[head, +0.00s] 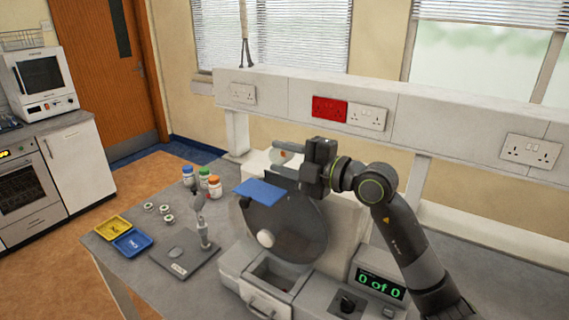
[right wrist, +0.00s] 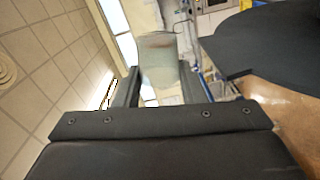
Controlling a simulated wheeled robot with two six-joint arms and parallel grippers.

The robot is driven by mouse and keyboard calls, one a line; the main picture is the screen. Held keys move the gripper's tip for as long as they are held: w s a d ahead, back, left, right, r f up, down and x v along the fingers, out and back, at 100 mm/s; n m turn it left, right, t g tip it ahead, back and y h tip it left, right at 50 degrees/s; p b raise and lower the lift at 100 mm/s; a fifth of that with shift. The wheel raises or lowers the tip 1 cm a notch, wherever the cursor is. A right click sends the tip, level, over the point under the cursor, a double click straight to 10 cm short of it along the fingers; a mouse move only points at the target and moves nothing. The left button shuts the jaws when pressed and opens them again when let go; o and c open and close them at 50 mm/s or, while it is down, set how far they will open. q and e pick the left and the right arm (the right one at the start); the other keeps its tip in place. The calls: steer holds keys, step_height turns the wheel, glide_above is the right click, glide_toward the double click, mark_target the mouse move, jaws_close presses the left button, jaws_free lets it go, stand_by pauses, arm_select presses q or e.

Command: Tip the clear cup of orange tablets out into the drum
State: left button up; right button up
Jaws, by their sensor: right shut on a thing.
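My right gripper (head: 306,160) is shut on the clear cup (head: 289,150), above and behind the drum. A little orange shows at the cup, but the tablets cannot be made out singly. In the right wrist view the cup (right wrist: 158,58) sits between the two fingers of the gripper (right wrist: 160,85) and looks pale and see-through; its contents are unclear. The drum (head: 298,232) is a dark, see-through disc on a grey machine, with a white knob (head: 265,238) on its face. A blue plate (head: 262,191) lies across its upper left. My left gripper is out of view.
A display (head: 379,286) reading "0 of 0" stands right of a drawer (head: 268,300). Left are a small grey stand (head: 190,252), a yellow tray (head: 113,227), a blue tray (head: 132,242) and capped bottles (head: 203,178). A socket shelf (head: 430,120) runs behind.

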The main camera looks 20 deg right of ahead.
steer(key=shift+s+a+f+n+b, duration=0.15)
steer(key=shift+n+b, duration=0.45)
steer(key=shift+b, duration=0.45)
steer(key=shift+a+f+n+b, duration=0.1)
steer(key=shift+n+b, duration=0.5)
steer(key=shift+b, duration=0.45)
steer(key=shift+s+a+f+n+b, duration=0.15)
steer(key=shift+s+a+n+b, duration=0.15)
steer(key=shift+n+b, duration=1.2)
steer(key=shift+s+a+f+n+b, duration=0.15)
steer(key=shift+a+f+n+b, duration=0.1)
steer(key=shift+n+b, duration=1.3)
steer(key=shift+s+a+f+n+b, duration=0.1)
steer(key=shift+s+a+n+b, duration=0.2)
steer(key=shift+n+b, duration=1.2)
steer(key=shift+n+p, duration=0.5)
steer(key=shift+n, duration=0.05)
